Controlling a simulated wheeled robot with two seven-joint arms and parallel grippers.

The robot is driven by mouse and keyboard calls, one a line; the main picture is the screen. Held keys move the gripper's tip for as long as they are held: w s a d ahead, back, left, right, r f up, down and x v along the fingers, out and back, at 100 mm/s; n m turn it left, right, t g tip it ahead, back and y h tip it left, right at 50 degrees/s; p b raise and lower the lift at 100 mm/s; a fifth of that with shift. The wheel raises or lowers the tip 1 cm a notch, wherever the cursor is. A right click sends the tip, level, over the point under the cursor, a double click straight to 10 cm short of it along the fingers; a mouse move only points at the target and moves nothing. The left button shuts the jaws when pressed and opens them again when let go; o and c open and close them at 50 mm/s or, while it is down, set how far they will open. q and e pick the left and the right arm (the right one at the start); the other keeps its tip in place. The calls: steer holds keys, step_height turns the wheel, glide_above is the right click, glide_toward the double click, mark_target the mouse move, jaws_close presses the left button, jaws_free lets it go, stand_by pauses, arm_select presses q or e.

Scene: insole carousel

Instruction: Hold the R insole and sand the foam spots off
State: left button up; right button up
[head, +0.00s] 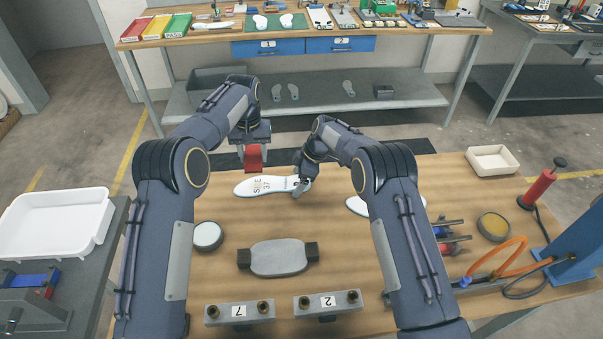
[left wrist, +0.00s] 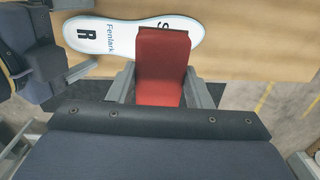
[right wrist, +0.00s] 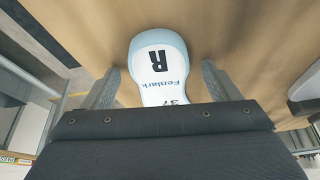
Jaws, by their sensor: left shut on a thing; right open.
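The white R insole (head: 250,187) lies flat at the back of the wooden table, with "R", "Fenlark" and a size printed on it. Its R end shows in the right wrist view (right wrist: 152,45), between the fingers of my right gripper (right wrist: 158,82), which is open and reaches down around it. My left gripper (left wrist: 160,88) is shut on a red sanding block (head: 253,158), held near the insole's other end. The block covers part of the insole in the left wrist view (left wrist: 110,37); I cannot tell whether they touch. I see no foam spots clearly.
Another white insole (head: 357,205) lies partly behind my right arm. An empty cream tray (head: 492,160) and red pump (head: 540,184) are at right.

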mark_target(258, 186)
steer(key=c, duration=1.1)
arm_select(q)
step_height(258, 186, down, 3)
steer(key=n, duration=0.6)
steer(key=shift+r+n, duration=0.15)
steer(key=shift+n, duration=0.25)
step_height(258, 186, down, 2)
steer(key=n, duration=0.6)
steer(key=shift+f+n, duration=0.25)
steer(key=shift+n, duration=0.05)
steer(key=shift+f, duration=1.5)
